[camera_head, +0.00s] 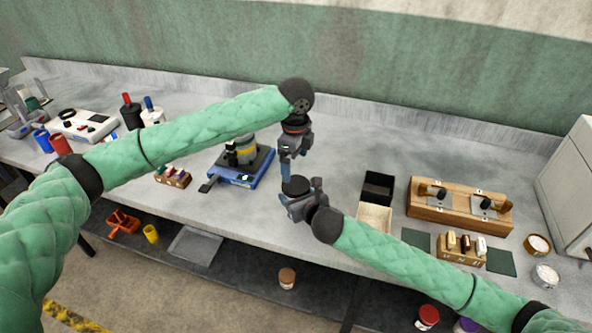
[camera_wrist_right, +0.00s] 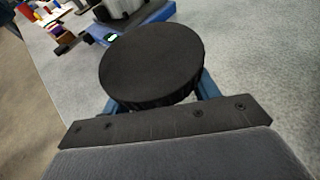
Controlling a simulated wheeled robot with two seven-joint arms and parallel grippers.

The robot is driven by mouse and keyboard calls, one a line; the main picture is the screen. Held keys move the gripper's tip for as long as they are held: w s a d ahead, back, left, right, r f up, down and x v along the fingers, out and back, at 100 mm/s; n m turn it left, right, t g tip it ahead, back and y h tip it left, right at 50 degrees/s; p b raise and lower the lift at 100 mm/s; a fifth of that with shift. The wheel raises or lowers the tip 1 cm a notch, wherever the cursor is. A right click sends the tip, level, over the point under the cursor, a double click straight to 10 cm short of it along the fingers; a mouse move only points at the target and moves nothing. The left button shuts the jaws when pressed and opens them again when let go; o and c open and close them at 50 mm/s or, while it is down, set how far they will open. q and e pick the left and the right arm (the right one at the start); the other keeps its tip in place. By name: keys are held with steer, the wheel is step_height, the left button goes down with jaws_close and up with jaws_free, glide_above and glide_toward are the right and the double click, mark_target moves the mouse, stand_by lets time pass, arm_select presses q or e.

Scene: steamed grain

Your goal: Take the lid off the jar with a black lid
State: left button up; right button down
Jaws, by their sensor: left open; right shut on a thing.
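The black lid (camera_head: 296,185) is a round, flat disc, seen from above in the head view; it also fills the middle of the right wrist view (camera_wrist_right: 152,62). My right gripper (camera_head: 297,192) is shut on the jar with the black lid, its blue fingers on either side and partly hidden beneath the lid. The jar's body is hidden under the lid and gripper. My left gripper (camera_head: 287,172) is open and points down, its blue fingers just above the lid in the head view. I cannot tell whether they touch it.
A blue-based device (camera_head: 240,178) stands left of the grippers. A black open box (camera_head: 378,187) and a wooden fixture (camera_head: 460,206) are to the right. Below the table is a shelf with a brown-lidded jar (camera_head: 287,278) and a red-lidded jar (camera_head: 428,313).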

mark_target(297, 184)
steer(key=shift+r, duration=0.1)
arm_select(q)
steer(key=shift+s+a+r+m, duration=0.2)
steer(key=shift+s+r+m, duration=0.15)
steer(key=shift+r+m, duration=0.5)
steer(key=shift+s+d+f+m, duration=0.15)
steer(key=shift+d+f+m, duration=0.2)
steer(key=shift+m, duration=0.4)
steer(key=shift+f, duration=3.85)
steer(key=c, duration=1.1)
steer(key=shift+o, duration=0.2)
steer(key=shift+n, duration=1.6)
arm_select(e)
steer(key=shift+s+a, duration=0.1)
